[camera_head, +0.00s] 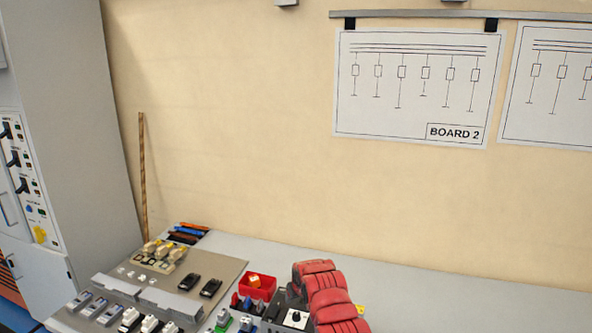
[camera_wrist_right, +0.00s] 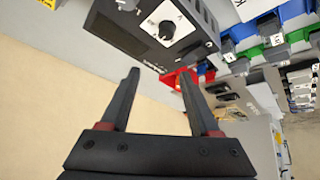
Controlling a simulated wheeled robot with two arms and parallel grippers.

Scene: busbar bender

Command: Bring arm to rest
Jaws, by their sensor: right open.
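My right gripper (camera_wrist_right: 160,76) shows in the right wrist view. Its two dark fingers are apart, with nothing held between them. A dark box with a round dial (camera_wrist_right: 165,28) lies beyond the fingertips, toward the top of that view. A small red bin (camera_wrist_right: 178,76) shows beyond the fingers. Neither gripper can be made out in the head view, and my left gripper shows in no view.
A grey cabinet (camera_head: 75,110) stands left. The bench's right part is clear.

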